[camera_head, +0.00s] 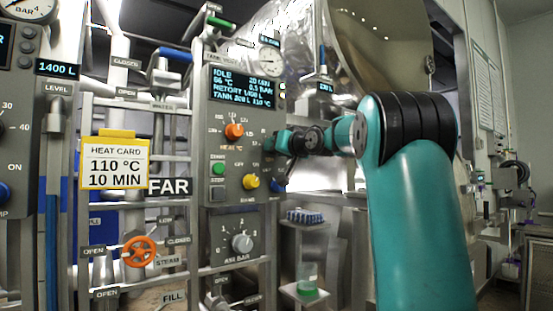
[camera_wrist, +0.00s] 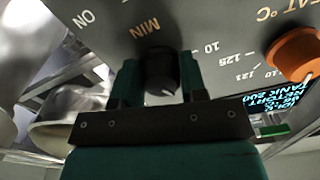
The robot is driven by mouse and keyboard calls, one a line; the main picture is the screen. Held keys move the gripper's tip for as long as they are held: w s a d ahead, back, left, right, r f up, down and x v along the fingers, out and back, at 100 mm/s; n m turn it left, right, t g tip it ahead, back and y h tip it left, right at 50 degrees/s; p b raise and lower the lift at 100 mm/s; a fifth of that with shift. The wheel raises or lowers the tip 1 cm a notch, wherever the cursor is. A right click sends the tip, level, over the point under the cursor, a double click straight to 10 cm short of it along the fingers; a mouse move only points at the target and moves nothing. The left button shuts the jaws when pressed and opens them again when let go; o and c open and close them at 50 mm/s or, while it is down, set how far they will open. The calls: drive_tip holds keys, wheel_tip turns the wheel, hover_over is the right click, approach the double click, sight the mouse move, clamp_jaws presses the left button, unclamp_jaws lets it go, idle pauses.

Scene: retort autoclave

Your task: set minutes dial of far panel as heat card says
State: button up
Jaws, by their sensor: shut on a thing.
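The heat card (camera_head: 115,166) on the left of the head view reads 110 °C, 10 MIN. The far panel (camera_head: 218,140) stands to its right, beside a FAR sign (camera_head: 168,186). My gripper (camera_wrist: 158,76) is shut on the dark minutes dial (camera_wrist: 160,68), one finger on each side, just below the MIN label in the wrist view. A pale mark shows low on the dial, but its setting is unclear. In the head view my gripper (camera_head: 272,144) reaches the panel's right edge and hides the dial.
The orange heat knob (camera_wrist: 293,53) is close beside my gripper; it also shows in the head view (camera_head: 234,131). Below are a green button (camera_head: 218,169), a yellow knob (camera_head: 250,182) and a grey bar dial (camera_head: 242,243). The lit display (camera_head: 245,87) reads IDLE. An orange valve wheel (camera_head: 139,251) is lower left.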

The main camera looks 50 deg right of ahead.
drive_tip(key=n+b, duration=0.2)
drive_tip(key=n, duration=0.1)
drive_tip(key=n+b, duration=0.2)
drive_tip(key=n, duration=0.1)
drive_tip(key=shift+d+f, duration=0.15)
drive_tip(key=shift+f, duration=0.05)
drive_tip(key=n+b, duration=0.2)
drive_tip(key=n, duration=0.3)
drive_tip(key=shift+d+r+n+b, duration=0.1)
drive_tip(key=shift+r+n+b, duration=0.05)
drive_tip(key=shift+n+b, duration=0.15)
drive_tip(key=o, duration=0.9)
drive_tip(key=shift+s, duration=0.1)
drive_tip(key=b+v, duration=0.3)
drive_tip(key=v, duration=1.4)
drive_tip(key=shift+s, duration=0.2)
